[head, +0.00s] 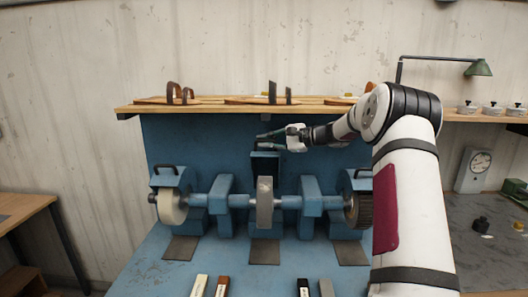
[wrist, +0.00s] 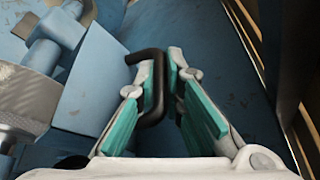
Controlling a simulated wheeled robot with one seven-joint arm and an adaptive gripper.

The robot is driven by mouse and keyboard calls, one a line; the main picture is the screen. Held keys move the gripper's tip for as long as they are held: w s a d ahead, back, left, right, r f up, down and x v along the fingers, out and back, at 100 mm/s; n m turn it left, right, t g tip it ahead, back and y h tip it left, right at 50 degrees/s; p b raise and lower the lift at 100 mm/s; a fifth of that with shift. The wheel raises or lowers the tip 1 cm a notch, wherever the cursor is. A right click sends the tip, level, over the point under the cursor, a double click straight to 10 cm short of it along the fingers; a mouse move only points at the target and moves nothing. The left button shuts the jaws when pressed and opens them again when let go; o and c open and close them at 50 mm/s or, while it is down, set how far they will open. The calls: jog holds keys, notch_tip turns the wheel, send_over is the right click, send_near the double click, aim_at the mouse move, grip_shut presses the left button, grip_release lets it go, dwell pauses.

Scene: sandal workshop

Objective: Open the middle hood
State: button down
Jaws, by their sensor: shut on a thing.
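The middle hood (head: 265,159) is a blue cover above the middle grey wheel (head: 264,205). It stands tilted up and back, with its dark inner side toward me and the wheel's front uncovered. My gripper (head: 267,141) comes in from the right at the hood's top edge. In the wrist view, my gripper (wrist: 170,68) has its teal-padded fingers closed around the hood's black bent handle (wrist: 152,85). The handle is mostly hidden by the fingers in the head view.
The left hood (head: 168,177) sits down over a pale wheel, and the right hood (head: 347,182) is partly behind my arm. A wooden shelf (head: 210,107) with sandals runs close above my gripper.

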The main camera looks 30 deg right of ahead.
jog(key=shift+w+d+r+b, duration=0.15)
jog(key=shift+w+r+b, duration=0.25)
jog(key=shift+w, duration=0.25)
jog(key=c, duration=1.7)
grip_release()
jog(key=shift+f, duration=0.1)
jog(key=shift+s+d, duration=0.35)
jog(key=shift+s, duration=0.05)
jog(key=v, duration=1.1)
jog(key=shift+d, duration=0.15)
jog(key=shift+s, duration=0.1)
